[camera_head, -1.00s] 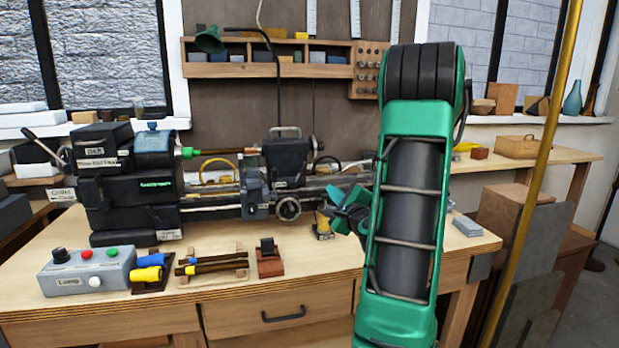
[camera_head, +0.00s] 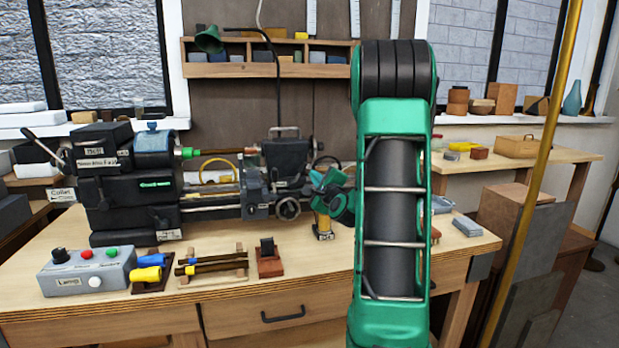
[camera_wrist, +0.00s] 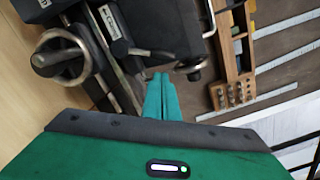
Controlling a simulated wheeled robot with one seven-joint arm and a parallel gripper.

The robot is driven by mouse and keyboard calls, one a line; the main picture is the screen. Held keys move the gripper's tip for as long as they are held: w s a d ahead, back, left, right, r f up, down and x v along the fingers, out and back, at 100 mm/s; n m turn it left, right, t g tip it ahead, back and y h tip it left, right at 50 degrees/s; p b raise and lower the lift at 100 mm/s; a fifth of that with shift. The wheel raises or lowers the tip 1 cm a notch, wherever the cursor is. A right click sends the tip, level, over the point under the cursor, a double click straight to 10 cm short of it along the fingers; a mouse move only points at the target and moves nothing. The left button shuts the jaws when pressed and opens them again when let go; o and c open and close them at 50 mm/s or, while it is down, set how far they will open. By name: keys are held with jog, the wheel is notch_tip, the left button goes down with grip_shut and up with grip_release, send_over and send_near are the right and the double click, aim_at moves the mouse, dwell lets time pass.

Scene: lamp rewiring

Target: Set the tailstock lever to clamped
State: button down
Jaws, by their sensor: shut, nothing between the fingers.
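My gripper (camera_head: 322,180) is at the right part of the lathe, in front of the bed, with nothing between its fingers. In the wrist view its green fingers (camera_wrist: 158,97) are together. They point at dark machine parts. A short grey bar (camera_wrist: 140,52) and a dark knob (camera_wrist: 192,68) lie just beyond the fingertips; I cannot tell for sure whether either is the tailstock lever, or whether I touch it. A labelled dark block (camera_wrist: 110,22) and a handwheel (camera_wrist: 62,60) are to the left. In the head view my gripper and arm hide much of the lathe's right end.
The lathe headstock (camera_head: 130,190) is at the left.

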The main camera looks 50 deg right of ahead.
aim_at(304, 167)
jog(key=shift+w+a+r, duration=0.4)
jog(key=shift+a, duration=0.05)
jog(key=shift+w+a+r+n, duration=0.25)
jog(key=shift+a+r+n, duration=0.15)
jog(key=shift+n, duration=0.45)
jog(key=shift+w+a+r+n, duration=0.25)
jog(key=shift+a+r+n, duration=0.15)
jog(key=shift+n, duration=0.45)
jog(key=shift+w+a+r+n+g, duration=0.1)
jog(key=shift+w+a+n, duration=0.5)
jog(key=shift+n, duration=0.9)
jog(key=shift+w+a+r+n+g, duration=0.15)
jog(key=shift+w+a+n, duration=0.15)
jog(key=shift+a+n, duration=0.95)
jog(key=shift+w+a+r+n+g, duration=0.1)
jog(key=shift+w+a+n, duration=0.35)
jog(key=shift+n, duration=1.3)
